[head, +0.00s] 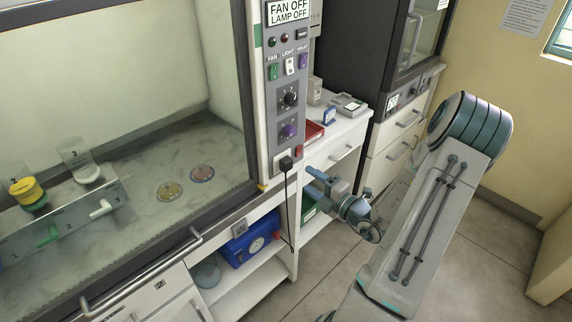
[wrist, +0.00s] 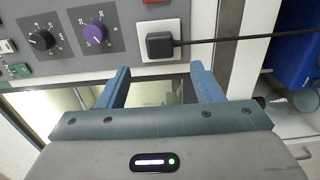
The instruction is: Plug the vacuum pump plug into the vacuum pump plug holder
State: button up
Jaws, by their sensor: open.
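The black vacuum pump plug (head: 286,162) sits against the white square holder (head: 280,158) at the bottom of the control panel. In the wrist view the plug (wrist: 160,45) lies flat on the white holder plate (wrist: 172,27) and looks seated in it; its depth cannot be seen. Its black cord runs from the plug down towards the blue vacuum pump (head: 238,250) on the shelf. My gripper (head: 312,178) is just right of the panel's lower end. In the wrist view my gripper (wrist: 162,72) is open, its blue fingers empty and apart from the plug.
The panel carries knobs, including a purple knob (wrist: 95,33), and coloured switches close by. The hood's front rail (head: 150,270) runs at lower left. A white side bench (head: 335,132) holds small items. Open floor (head: 320,270) lies below the arm.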

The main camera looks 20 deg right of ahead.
aim_at(289, 166)
jog(key=shift+b+x, duration=0.35)
jog(key=shift+x, duration=4.15)
jog(key=shift+p, duration=0.7)
jog(key=c, duration=1.3)
jog(key=p+v, duration=0.1)
jog(key=v, duration=0.5)
jog(key=shift+p, duration=0.3)
jog(key=shift+a, duration=0.15)
